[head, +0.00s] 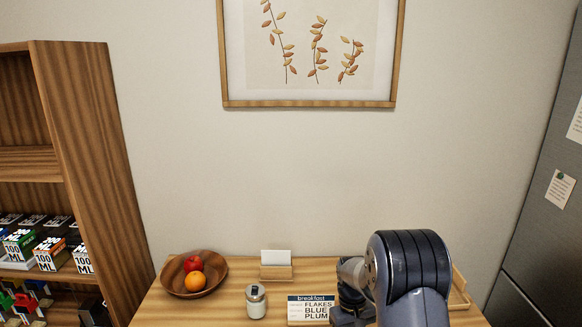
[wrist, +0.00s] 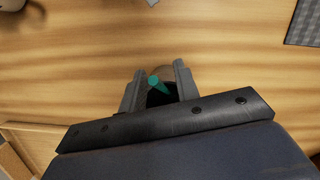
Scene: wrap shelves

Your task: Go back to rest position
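My gripper shows in the wrist view (wrist: 160,72), low over the wooden table (wrist: 70,70). Its two grey fingers stand apart. A small teal piece (wrist: 157,83) and a dark rounded shape show between them; I cannot tell what they belong to or whether the fingers touch them. In the head view my dark arm reaches down at the right part of the table, and the arm itself mostly hides the gripper (head: 347,312).
On the table are a wooden bowl (head: 217,272) with an apple (head: 193,264) and an orange (head: 195,281), a jar (head: 255,302), a card holder (head: 276,272), a breakfast sign (head: 308,311) beside my arm, and a wooden tray (head: 460,287). Shelves (head: 90,150) stand left, a fridge (head: 540,200) right.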

